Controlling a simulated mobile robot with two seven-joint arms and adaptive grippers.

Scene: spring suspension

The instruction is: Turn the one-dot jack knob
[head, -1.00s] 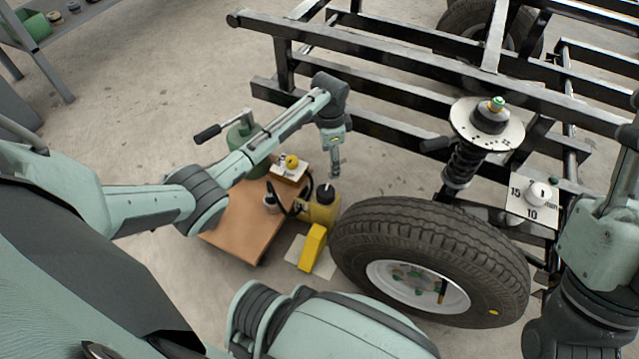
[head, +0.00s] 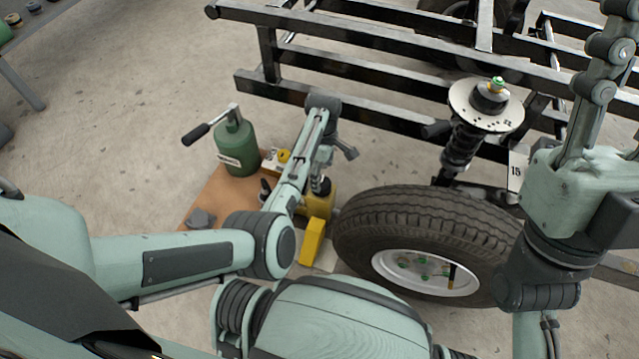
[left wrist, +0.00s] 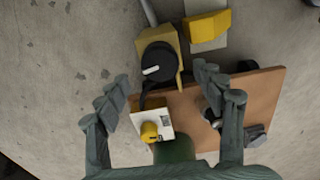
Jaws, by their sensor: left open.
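The yellow jack (head: 320,203) stands by the board's right edge. In the left wrist view, its round black knob (left wrist: 158,64) has a white bar on it. A yellow knob (left wrist: 149,132) sits on a white labelled box beside it; it also shows in the head view (head: 284,156). I cannot make out dots on either knob. My left gripper (head: 340,165) is above the jack, partly hidden by its own arm. In the left wrist view its fingers (left wrist: 161,74) are spread and empty, either side of the black knob's line. My right gripper (head: 603,65) is at the upper right, partly cut off.
A green cylinder (head: 236,147) with a lever handle stands on the wooden board (head: 212,190). A yellow block (head: 312,242) lies in front of the jack. The tyre (head: 400,220), spring strut (head: 461,145) and black frame (head: 370,95) are to the right.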

